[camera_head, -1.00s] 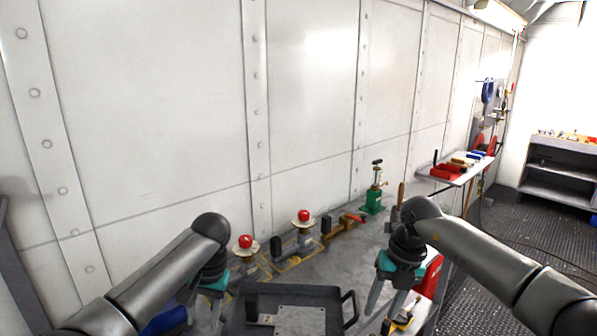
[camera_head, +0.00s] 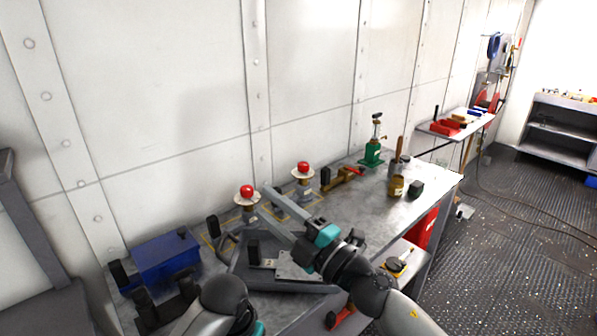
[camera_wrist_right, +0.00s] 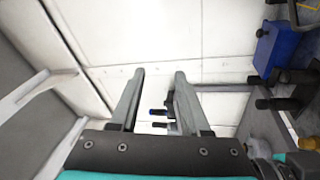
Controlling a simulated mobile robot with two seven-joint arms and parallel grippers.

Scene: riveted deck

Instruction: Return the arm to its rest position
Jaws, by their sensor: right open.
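My right arm comes in from the bottom right.
The bench (camera_head: 355,215) holds a dark tray (camera_head: 240,277), two red-topped posts (camera_head: 247,191) (camera_head: 303,167), a green tool (camera_head: 372,153), a brown pot (camera_head: 396,187) and a blue box (camera_head: 166,257), also in the right wrist view (camera_wrist_right: 275,48). The riveted wall is behind.

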